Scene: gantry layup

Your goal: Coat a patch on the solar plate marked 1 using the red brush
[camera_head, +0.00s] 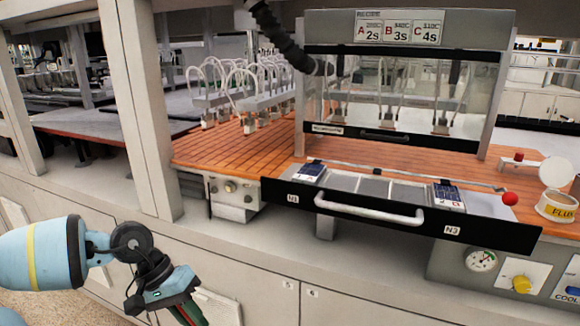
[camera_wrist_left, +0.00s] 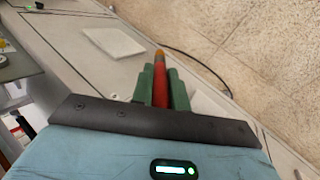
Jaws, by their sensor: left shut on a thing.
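My left gripper (camera_head: 190,313) hangs low at the bottom left of the head view, in front of the cabinet fronts and well below the drawer. In the left wrist view its green fingers (camera_wrist_left: 161,88) are shut on the red brush (camera_wrist_left: 160,91), whose orange-brown tip points away from the gripper. A dark blue solar plate (camera_head: 311,172) lies at the left end of the pulled-out drawer, behind the label N1 (camera_head: 292,198). Another dark blue solar plate (camera_head: 448,196) lies at the right end by N3. My right gripper is not in view.
The black drawer front (camera_head: 375,214) with a silver handle (camera_head: 368,211) juts forward. A flux tin (camera_head: 556,208), a round pale lid (camera_head: 556,172) and a red ball (camera_head: 510,198) are at the right. A glass-fronted station (camera_head: 400,90) stands behind the drawer.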

